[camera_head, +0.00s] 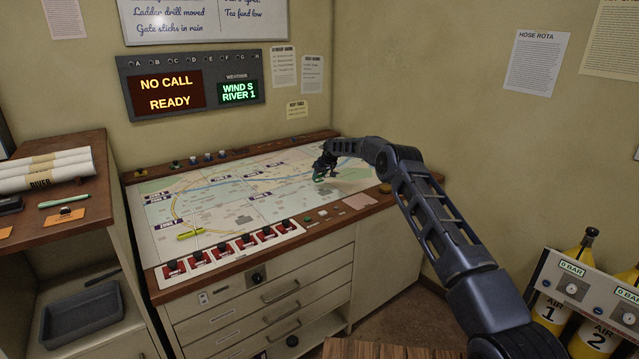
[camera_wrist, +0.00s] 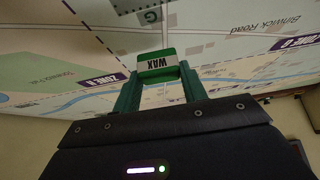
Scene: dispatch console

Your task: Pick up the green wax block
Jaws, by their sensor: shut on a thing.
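The green wax block (camera_wrist: 157,64) has a white label reading WAX and shows in the wrist view between my fingertips. My gripper (camera_wrist: 158,78) is shut on it, with one dark green finger on each side. In the head view my gripper (camera_head: 320,174) reaches down over the right part of the map table (camera_head: 230,222). The block is too small and hidden there to make out clearly. I cannot tell whether it touches the map or is held just above it.
A row of red switches (camera_head: 225,252) lines the table's front edge. A yellow-green marker (camera_head: 191,234) lies on the map at left. Several small objects stand along the back edge. A pink paper (camera_head: 359,202) lies at the front right. The middle of the map is mostly clear.

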